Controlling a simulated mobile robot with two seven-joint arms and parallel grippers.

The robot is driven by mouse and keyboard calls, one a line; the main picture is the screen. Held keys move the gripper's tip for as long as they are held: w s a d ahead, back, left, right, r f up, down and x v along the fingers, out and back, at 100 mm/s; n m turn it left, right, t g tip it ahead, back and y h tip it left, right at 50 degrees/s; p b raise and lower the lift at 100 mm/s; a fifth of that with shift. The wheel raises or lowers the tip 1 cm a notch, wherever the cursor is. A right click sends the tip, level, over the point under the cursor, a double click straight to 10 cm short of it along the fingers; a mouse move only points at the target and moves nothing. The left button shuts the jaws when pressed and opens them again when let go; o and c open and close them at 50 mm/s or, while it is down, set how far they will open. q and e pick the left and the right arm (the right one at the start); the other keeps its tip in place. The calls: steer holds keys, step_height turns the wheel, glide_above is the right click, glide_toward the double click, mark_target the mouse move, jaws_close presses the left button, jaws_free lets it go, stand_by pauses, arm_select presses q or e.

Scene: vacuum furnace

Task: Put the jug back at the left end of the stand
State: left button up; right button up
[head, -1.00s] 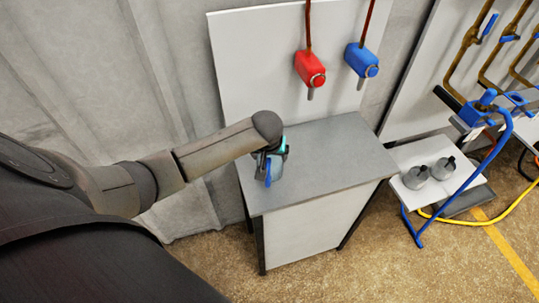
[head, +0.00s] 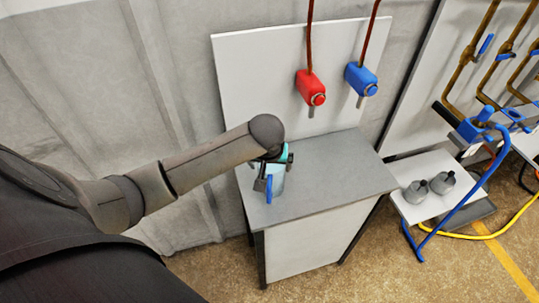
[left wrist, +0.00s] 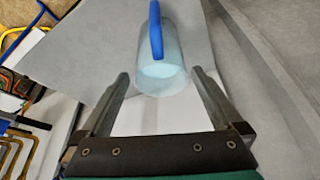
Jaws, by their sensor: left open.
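The jug (head: 278,182), pale blue and see-through with a blue handle, stands upright at the left end of the grey-topped stand (head: 335,175). My left gripper (head: 264,172) is at the jug, partly covering its top in the head view. In the left wrist view the jug (left wrist: 165,70) is ahead of the left gripper (left wrist: 160,76), its handle in line with the middle of the gap. The two fingers are spread wide and hold nothing. My right gripper is not in view.
A red valve (head: 310,88) and a blue valve (head: 361,79) hang on the white back panel above the stand. The middle and right of the stand top are clear. Two grey containers (head: 428,187) sit on a low white shelf (head: 455,205) to the right.

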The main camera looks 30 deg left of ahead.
arm_select(q)
steer(key=p+v, duration=0.1)
steer(key=v, duration=0.4)
stand_by(0.5)
steer(key=s+d+f+m+h, duration=0.1)
steer(key=s+d+m, duration=0.35)
steer(key=s, duration=0.55)
steer(key=s+d+f+m+h, duration=0.1)
steer(key=s+d+f+m, duration=0.15)
steer(key=s+d, duration=0.45)
steer(key=s+a+f+g+b, duration=0.1)
steer(key=s+f+b, duration=0.15)
steer(key=f, duration=1.05)
steer(key=s+a+f+g+b, duration=0.1)
steer(key=f+b, duration=0.2)
steer(key=f, duration=0.9)
steer(key=s+a+f+b, duration=0.1)
steer(key=s+f+b, duration=0.1)
steer(key=s+f, duration=0.5)
steer(key=s+a+f+g+b, duration=0.1)
steer(key=s+a+f+b, duration=0.1)
steer(key=s+f, duration=0.6)
step_height(320, 180, down, 5)
steer(key=shift+s+f+m+b, duration=0.15)
steer(key=shift+s+m+b, duration=0.25)
steer(key=shift+b, duration=0.3)
